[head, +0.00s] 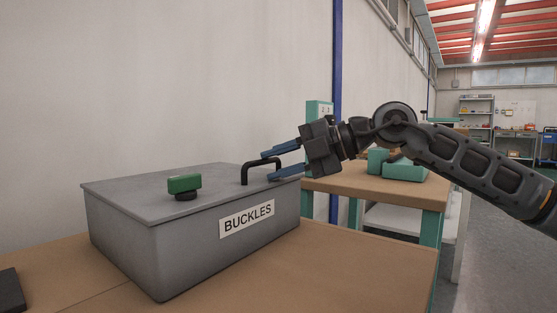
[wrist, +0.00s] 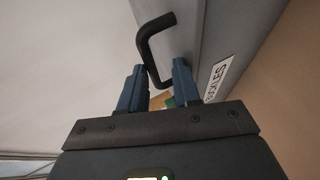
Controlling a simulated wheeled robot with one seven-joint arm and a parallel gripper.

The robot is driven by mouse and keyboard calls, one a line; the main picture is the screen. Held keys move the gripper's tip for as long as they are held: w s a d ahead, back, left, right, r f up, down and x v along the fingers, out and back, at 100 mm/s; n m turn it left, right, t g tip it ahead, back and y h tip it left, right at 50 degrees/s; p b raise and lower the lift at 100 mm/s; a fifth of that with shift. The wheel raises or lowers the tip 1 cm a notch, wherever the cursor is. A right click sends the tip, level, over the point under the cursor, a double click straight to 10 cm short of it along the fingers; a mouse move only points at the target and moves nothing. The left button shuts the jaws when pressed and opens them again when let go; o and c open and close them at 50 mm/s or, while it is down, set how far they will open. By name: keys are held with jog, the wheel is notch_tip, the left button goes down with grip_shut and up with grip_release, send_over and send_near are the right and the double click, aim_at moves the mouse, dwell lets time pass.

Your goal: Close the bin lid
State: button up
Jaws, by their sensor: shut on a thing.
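A grey bin (head: 200,240) labelled BUCKLES stands on a brown table. Its flat grey lid (head: 140,190) lies level on top, with no gap that I can make out. A black bar handle (head: 246,172) rises from the lid's right part; it also shows in the wrist view (wrist: 144,36). My gripper (head: 268,165) reaches in from the right, its blue fingers on either side of the handle. In the wrist view my gripper (wrist: 158,68) has the handle between its fingers and is shut on it. The exact contact is partly hidden.
A green-topped knob (head: 184,184) stands on the lid's left part. A dark object (head: 10,292) lies at the table's left front. Another workbench (head: 385,186) with a green item stands behind on the right. The table (head: 330,270) is bare at front right.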

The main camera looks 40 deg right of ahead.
jog(key=p+v, duration=0.2)
jog(key=v, duration=0.6)
jog(key=shift+a, duration=0.1)
dwell(0.4)
